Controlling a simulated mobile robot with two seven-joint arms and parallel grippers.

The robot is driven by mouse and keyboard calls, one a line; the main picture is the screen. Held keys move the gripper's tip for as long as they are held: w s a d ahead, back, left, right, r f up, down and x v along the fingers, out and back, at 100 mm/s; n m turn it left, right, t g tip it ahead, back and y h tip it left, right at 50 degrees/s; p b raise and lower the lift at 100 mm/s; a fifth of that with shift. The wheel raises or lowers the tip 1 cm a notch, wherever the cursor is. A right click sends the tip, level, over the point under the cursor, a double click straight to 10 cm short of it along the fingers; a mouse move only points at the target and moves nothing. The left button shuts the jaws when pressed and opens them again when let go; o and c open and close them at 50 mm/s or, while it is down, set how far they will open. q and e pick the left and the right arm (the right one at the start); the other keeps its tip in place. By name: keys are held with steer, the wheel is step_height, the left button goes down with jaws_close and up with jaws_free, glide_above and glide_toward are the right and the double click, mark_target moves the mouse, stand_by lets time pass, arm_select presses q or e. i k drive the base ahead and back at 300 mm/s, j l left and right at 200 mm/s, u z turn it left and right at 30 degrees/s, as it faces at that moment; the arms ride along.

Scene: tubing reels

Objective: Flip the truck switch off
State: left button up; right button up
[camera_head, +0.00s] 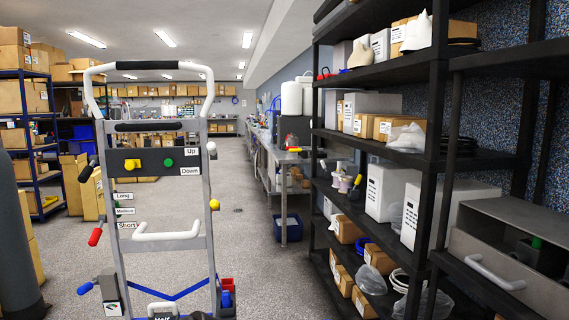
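A grey metal truck frame (206,140) stands upright just ahead, left of centre, with a curved white top handle (148,65). Its upper panel carries a yellow knob (132,164) and a green knob (168,162), beside labels reading Up and Down. Labels reading Long, Medium and Short sit at its left, above a white handle (167,235). A red-ended lever (96,236) and a blue-ended lever (86,288) stick out on the left. I cannot tell which of these parts is the switch, or its state. Neither gripper is in view.
Black shelving (438,130) with boxes, bags and white containers fills the right side. A workbench (283,155) with a blue bin (288,228) under it stands further back. Box-filled racks (22,110) stand at the left. The floor (250,265) between truck and right shelving is clear.

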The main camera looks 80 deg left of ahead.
mark_target(84, 177)
steer(key=i+u, duration=0.45)
steer(key=i, duration=0.2)
steer(key=u, duration=3.55)
